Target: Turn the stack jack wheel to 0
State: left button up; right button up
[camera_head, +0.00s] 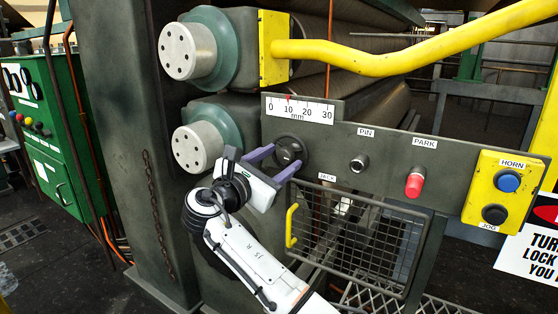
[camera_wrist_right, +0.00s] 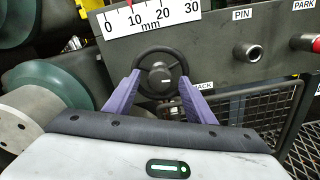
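The stack jack wheel (camera_head: 290,152) is a small dark handwheel with a round hub on the grey panel, above the JACK label. It also shows in the right wrist view (camera_wrist_right: 160,72). The white mm scale (camera_head: 299,109) above it runs from 0 to 30, and its red pointer (camera_head: 289,98) stands near 10. My right gripper (camera_head: 284,156) is at the wheel, its two purple fingers spread apart, one on each side of the hub. Their tips overlap the rim in view; I cannot tell whether they touch it. My left gripper is not in view.
Right of the wheel are the PIN knob (camera_head: 359,163), the red PARK knob (camera_head: 414,184) and a yellow HORN/JOG box (camera_head: 505,190). A mesh guard (camera_head: 370,240) with a yellow handle (camera_head: 291,226) lies below. Round roller ends (camera_head: 187,51) stand at left.

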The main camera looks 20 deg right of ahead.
jog(key=shift+a, duration=0.1)
jog(key=v, duration=1)
jog(key=shift+s, duration=0.1)
